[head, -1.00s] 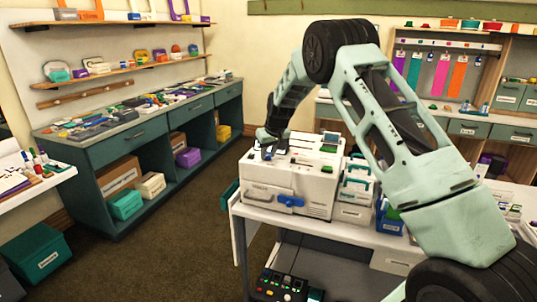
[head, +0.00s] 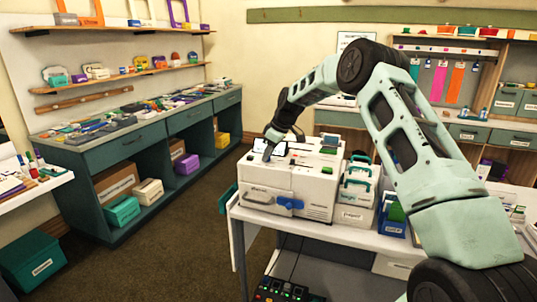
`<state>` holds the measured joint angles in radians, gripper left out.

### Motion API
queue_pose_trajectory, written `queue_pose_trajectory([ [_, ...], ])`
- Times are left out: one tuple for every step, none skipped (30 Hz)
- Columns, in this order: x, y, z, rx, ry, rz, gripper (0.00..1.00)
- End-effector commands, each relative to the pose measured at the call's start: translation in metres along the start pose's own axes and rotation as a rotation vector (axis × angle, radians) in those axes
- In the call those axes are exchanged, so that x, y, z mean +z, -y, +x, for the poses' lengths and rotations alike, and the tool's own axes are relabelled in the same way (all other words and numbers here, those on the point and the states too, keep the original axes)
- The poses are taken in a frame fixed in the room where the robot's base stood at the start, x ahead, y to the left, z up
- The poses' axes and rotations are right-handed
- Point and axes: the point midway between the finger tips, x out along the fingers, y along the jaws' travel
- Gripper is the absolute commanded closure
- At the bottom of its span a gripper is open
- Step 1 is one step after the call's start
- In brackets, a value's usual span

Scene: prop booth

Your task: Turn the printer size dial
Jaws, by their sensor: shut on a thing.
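The printer (head: 318,190) is a white box on a white table. It has a blue knob-like part (head: 289,204) low on its front and dark slots and a green patch on top. My gripper (head: 267,155) reaches down from the upper right to the printer's top, near its left end. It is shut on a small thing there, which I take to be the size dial. The fingers hide the dial, so its marks and angle cannot be read.
Cases with teal handles (head: 357,190) and a blue bin (head: 393,222) stand right of the printer on the table (head: 262,217). A box with coloured buttons (head: 285,290) is below. A long green counter (head: 120,150) runs along the left wall. Carpet between is clear.

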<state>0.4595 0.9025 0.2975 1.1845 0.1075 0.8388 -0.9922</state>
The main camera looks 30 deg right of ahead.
Motion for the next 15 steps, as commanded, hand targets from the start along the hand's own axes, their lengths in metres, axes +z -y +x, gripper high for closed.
queue_pose_trajectory([
  [0.0002,-0.0006,0.0003,-0.005,0.000,-0.011,0.96],
  [0.0002,-0.0006,0.0003,-0.008,0.000,-0.018,0.96],
  [0.0002,-0.0007,0.0002,-0.011,0.000,-0.026,0.96],
  [0.0003,-0.0007,0.0002,-0.013,0.000,-0.031,0.96],
  [0.0003,-0.0008,0.0001,-0.014,0.000,-0.035,0.96],
  [0.0004,-0.0009,0.0001,-0.016,0.001,-0.038,0.96],
  [0.0005,-0.0009,0.0001,-0.017,0.001,-0.041,0.96],
  [0.0005,-0.0009,0.0001,-0.017,0.001,-0.042,0.96],
  [0.0005,-0.0010,0.0001,-0.018,0.001,-0.044,0.96],
  [0.0005,-0.0010,0.0001,-0.018,0.001,-0.045,0.96],
  [0.0005,-0.0010,0.0001,-0.018,0.001,-0.045,0.96],
  [0.0005,-0.0009,0.0001,-0.018,0.001,-0.046,0.96],
  [0.0005,-0.0010,0.0001,-0.018,0.001,-0.046,0.96],
  [0.0006,-0.0009,0.0001,-0.018,0.001,-0.045,0.96],
  [0.0006,-0.0010,0.0001,-0.018,0.001,-0.045,0.96],
])
